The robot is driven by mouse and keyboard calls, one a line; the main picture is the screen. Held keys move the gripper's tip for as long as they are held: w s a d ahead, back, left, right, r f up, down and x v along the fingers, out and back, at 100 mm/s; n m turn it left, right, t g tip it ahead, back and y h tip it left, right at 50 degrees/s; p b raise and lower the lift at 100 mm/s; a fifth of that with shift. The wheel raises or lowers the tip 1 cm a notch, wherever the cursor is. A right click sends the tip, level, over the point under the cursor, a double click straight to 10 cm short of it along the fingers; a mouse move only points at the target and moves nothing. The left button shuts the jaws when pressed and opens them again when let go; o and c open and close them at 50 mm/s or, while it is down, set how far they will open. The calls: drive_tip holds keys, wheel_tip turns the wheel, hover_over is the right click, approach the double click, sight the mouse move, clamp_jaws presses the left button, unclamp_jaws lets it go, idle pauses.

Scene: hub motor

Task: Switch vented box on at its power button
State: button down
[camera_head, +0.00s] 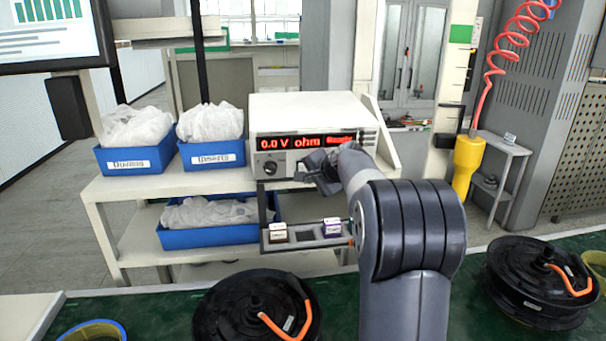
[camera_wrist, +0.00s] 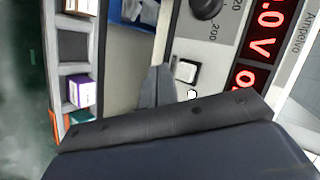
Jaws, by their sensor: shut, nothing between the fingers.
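A small white square button (camera_wrist: 186,71) with a dark surround is on the front panel in the wrist view. My gripper (camera_head: 318,163) is shut and empty before the panel. In the wrist view its fingertips (camera_wrist: 158,72) are just left of the button; I cannot tell whether they touch.
Blue bins (camera_head: 212,155) with clear bags stand left of the box. A small tray (camera_head: 305,240) with little cartons hangs below it, close to my wrist. Black hub motors (camera_head: 255,308) lie on the green bench in front. A red coiled hose (camera_head: 497,70) hangs at right.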

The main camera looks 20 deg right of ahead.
drive_tip(key=shift+s+a+f+b, duration=0.15)
drive_tip(key=shift+s+b, duration=0.25)
drive_tip(key=shift+s, duration=0.3)
drive_tip(key=shift+s+a+f+b, duration=0.15)
drive_tip(key=shift+s+b, duration=0.2)
drive_tip(key=shift+s, duration=0.3)
drive_tip(key=shift+r, duration=0.1)
drive_tip(key=s+a+f+b, duration=0.1)
drive_tip(key=s+b, duration=0.3)
drive_tip(key=s, duration=0.2)
drive_tip(key=shift+s+a, duration=0.15)
drive_tip(key=shift+s, duration=0.25)
